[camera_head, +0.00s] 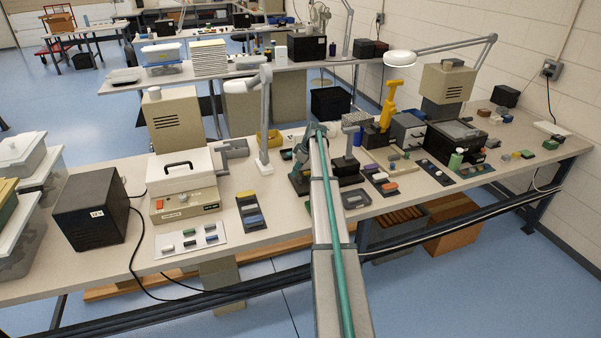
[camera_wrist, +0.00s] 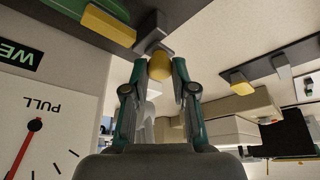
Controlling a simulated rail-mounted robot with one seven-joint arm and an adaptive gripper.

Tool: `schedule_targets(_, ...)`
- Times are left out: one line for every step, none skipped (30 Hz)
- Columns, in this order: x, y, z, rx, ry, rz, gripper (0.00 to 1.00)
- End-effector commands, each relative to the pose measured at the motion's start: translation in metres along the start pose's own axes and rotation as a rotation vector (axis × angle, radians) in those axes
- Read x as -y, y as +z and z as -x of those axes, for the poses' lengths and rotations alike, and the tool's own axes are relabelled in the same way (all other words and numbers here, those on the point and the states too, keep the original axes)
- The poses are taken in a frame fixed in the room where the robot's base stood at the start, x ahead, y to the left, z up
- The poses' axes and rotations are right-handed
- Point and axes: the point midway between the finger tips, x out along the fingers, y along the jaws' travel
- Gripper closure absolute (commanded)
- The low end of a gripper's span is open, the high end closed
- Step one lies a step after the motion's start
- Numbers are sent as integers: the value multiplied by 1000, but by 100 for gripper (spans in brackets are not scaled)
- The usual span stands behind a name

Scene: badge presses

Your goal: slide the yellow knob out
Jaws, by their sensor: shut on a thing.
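The yellow knob (camera_wrist: 160,66) is a small rounded piece at the top centre of the wrist view. It sits at the end of a short grey stem that joins a dark bar (camera_wrist: 150,20). My gripper (camera_wrist: 159,68) is shut on the knob, with one teal-tipped finger on each side.
In the wrist view, a white panel (camera_wrist: 45,110) with an upside-down "PULL" dial and red pointer fills the left. Another yellow piece (camera_wrist: 103,24) lies near the dark bar, and one more (camera_wrist: 238,78) is at right. In the head view, boxes and presses crowd the bench (camera_head: 130,262).

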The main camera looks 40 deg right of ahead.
Motion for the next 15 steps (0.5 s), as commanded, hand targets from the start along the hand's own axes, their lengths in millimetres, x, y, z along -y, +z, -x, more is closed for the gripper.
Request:
schedule_targets(3, -2, -1, -3, -7, 0, 100)
schedule_targets(3, -2, -1, -3, -7, 0, 100)
schedule_targets(3, -3, -1, -4, -8, 0, 100)
schedule_targets(4, -3, -1, -4, -8, 0, 100)
schedule_targets(4, -3, -1, -4, -9, 0, 100)
schedule_targets(4, -3, -1, -5, -9, 0, 100)
schedule_targets(4, -3, -1, -5, -9, 0, 69)
schedule_targets(4, -3, -1, -5, -10, 0, 64)
schedule_targets(4, -3, -1, -5, -9, 0, 57)
schedule_targets(4, -3, -1, -5, -9, 0, 52)
schedule_targets(4, -3, -1, -4, -9, 0, 49)
schedule_targets(4, -2, -1, -4, -8, 0, 49)
schedule_targets(3, -2, -1, -4, -8, 0, 49)
schedule_targets(3, -2, -1, -4, -8, 0, 49)
schedule_targets(3, -2, -1, -4, -7, 0, 49)
